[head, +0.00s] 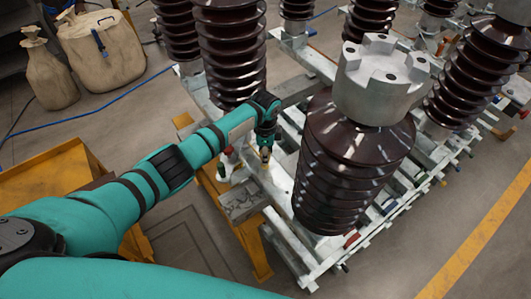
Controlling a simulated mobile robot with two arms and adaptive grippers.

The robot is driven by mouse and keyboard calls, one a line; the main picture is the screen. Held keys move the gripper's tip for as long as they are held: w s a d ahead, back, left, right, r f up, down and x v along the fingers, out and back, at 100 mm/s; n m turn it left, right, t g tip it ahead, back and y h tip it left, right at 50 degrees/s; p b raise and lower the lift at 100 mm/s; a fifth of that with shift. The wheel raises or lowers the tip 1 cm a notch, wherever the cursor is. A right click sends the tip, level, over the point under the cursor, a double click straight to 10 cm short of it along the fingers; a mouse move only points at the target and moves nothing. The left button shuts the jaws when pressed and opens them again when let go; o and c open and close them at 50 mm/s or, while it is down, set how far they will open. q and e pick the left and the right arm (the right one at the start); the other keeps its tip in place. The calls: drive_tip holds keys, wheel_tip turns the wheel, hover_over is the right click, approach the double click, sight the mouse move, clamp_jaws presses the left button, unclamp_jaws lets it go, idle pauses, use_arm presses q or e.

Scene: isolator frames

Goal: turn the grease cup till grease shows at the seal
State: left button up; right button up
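My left arm reaches in from the left to the middle of the view, and its gripper (265,150) points down over the pale metal base frame. A small brass-coloured piece (265,156) shows right at the fingertips. It may be the grease cup, but it is too small to be sure. I cannot tell whether the fingers are closed on it or only beside it. The seal and any grease cannot be made out. My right gripper is not in view.
A large brown ribbed insulator (350,165) with a grey metal cap (382,80) stands just right of the gripper. More insulators (232,45) stand behind. A yellow stand (50,178) is at left. Tan bags (100,50) and a blue hose (90,103) lie at upper left.

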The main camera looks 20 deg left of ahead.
use_arm(q)
drive_tip(key=shift+m, duration=0.6)
drive_tip(key=o, duration=1.1)
drive_tip(key=shift+o, duration=0.2)
